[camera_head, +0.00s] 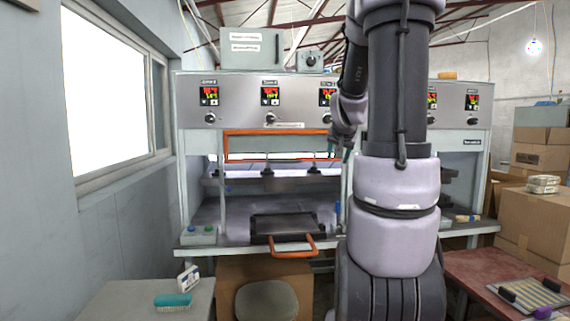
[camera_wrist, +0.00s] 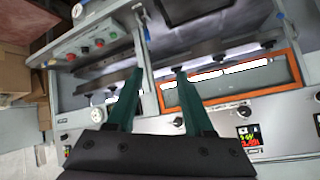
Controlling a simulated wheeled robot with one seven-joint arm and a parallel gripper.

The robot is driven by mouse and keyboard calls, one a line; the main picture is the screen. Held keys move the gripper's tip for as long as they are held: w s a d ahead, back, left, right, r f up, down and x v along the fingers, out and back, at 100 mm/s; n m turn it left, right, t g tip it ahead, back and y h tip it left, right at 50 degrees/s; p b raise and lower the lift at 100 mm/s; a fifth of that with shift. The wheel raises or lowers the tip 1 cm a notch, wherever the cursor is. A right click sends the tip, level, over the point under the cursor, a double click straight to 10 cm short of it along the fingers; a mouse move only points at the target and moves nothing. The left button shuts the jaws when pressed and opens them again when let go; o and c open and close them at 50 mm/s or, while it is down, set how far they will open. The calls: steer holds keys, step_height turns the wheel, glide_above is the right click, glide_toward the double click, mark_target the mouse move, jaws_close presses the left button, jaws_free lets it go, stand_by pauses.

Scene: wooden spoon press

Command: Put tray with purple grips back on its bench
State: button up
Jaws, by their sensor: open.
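A striped light tray (camera_head: 528,301) lies on the red bench (camera_head: 477,272) at the lower right of the head view. Dark blocks stand on its edges, and a purple piece (camera_head: 542,312) shows at its near side, cut off by the frame edge. I cannot tell whether the purple piece is a grip of this tray. My gripper (camera_head: 347,152) is raised in front of the press, far from that tray. In the wrist view my gripper (camera_wrist: 159,74) has its two green fingers apart, with nothing held between them.
The press (camera_head: 245,87) fills the middle, with an orange-framed window (camera_head: 226,147) and a dark tray with an orange handle (camera_head: 291,249) on its ledge. A grey table (camera_head: 125,300) at left holds a teal brush (camera_head: 172,301). Cardboard boxes (camera_head: 544,215) stack at right.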

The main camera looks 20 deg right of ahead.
steer(key=s+a+r+n+y, duration=0.1)
steer(key=s+a, duration=0.3)
steer(key=a, duration=0.3)
steer(key=s+a+r+n+y, duration=0.1)
steer(key=s+a+y, duration=0.1)
steer(key=s+a, duration=0.3)
steer(key=s+a+r+n+g+y, duration=0.1)
steer(key=s+a, duration=0.4)
steer(key=a, duration=0.6)
steer(key=shift+n+y, duration=0.5)
steer(key=shift+y, duration=0.1)
steer(key=shift+o, duration=0.4)
steer(key=s+a+n+y, duration=0.1)
steer(key=s+a, duration=0.3)
steer(key=s, duration=0.2)
steer(key=shift+s+a+f+g, duration=0.35)
steer(key=shift+s+f+g, duration=0.05)
